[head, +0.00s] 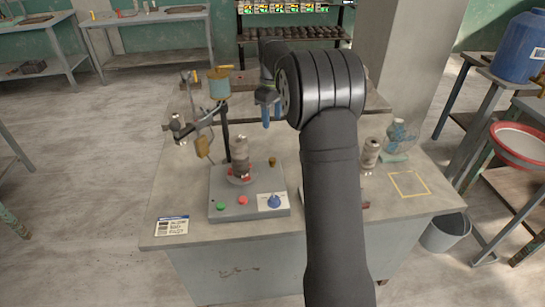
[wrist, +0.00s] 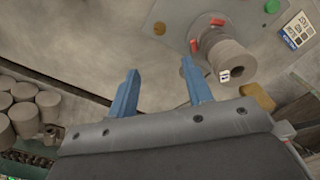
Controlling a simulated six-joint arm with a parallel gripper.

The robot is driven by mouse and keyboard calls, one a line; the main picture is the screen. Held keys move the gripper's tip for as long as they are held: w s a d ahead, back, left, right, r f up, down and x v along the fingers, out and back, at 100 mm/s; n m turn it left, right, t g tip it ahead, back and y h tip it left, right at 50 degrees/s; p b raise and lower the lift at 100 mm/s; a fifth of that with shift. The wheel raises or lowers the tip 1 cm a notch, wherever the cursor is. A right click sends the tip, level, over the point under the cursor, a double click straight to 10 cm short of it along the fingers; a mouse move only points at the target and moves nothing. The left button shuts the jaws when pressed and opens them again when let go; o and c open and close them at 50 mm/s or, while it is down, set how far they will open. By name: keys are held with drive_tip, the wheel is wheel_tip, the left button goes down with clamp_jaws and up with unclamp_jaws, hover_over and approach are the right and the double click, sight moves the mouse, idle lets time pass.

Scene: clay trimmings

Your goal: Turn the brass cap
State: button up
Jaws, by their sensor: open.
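The brass cap (head: 272,162) is a small brown-gold knob on the back right corner of the grey control box (head: 222,205). In the wrist view the cap (wrist: 159,28) shows as a small round spot beyond and between my fingertips, apart from them. My gripper (head: 268,115) has blue fingers and hangs over the table behind the box, up from the cap in the picture. In the wrist view my gripper (wrist: 160,70) is open, with nothing between its fingers.
A grey spool (head: 240,158) stands on the box, left of the cap; it also shows in the wrist view (wrist: 230,62). The box has green and red buttons and a blue knob (head: 274,201). A jointed stand (head: 205,130) is at left.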

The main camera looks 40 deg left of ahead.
sight(272, 159)
wheel_tip(272, 159, down, 17)
drive_tip(key=shift+r, duration=0.1)
idle(0.3)
drive_tip(key=c, duration=1)
